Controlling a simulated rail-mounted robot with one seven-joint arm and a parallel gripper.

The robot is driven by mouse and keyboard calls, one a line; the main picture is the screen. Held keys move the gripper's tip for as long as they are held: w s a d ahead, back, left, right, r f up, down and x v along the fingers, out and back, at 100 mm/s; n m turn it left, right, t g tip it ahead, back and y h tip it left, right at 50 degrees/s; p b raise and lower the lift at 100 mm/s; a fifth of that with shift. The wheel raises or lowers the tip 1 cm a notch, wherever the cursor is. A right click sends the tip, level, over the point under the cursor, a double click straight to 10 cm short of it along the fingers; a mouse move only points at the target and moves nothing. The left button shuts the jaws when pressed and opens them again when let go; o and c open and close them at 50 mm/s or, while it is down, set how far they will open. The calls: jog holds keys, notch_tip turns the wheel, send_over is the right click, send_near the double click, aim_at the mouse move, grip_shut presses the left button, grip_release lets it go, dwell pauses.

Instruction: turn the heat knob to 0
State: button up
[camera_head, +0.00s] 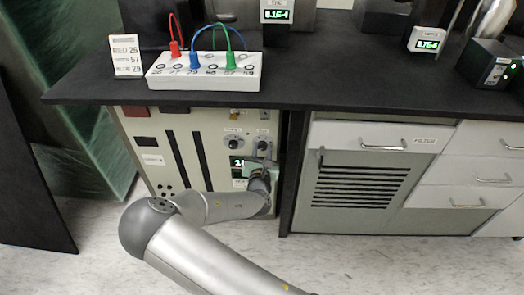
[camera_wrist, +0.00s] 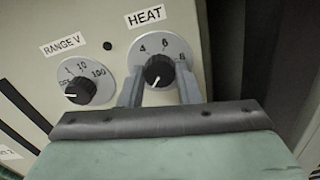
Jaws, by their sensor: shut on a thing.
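The heat knob (camera_wrist: 158,72) is black with a white pointer line, on a silver dial under a "HEAT" label. The marks 4, 6 and 8 show above and to the right of it; the lower dial is hidden by my gripper. The pointer line points down and slightly left in the wrist view. My gripper (camera_wrist: 159,79) has one finger on each side of the knob and is shut on it. In the head view my gripper (camera_head: 262,166) is at the front of the cream panel (camera_head: 205,122), just below the heat knob (camera_head: 263,145).
The "RANGE V" knob (camera_wrist: 79,90) is close left of the heat knob. A small display (camera_head: 237,166) is partly covered by my gripper. The dark worktop (camera_head: 330,80) overhangs the panel, with a white socket box (camera_head: 205,84) on it. Drawers (camera_head: 375,136) stand to the right.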

jog(key=o, duration=1)
jog(key=shift+r, duration=0.1)
jog(key=shift+c, duration=0.2)
jog(key=s+p, duration=0.2)
jog(key=s, duration=1.5)
jog(key=shift+s+a, duration=0.15)
jog(key=shift+s, duration=0.05)
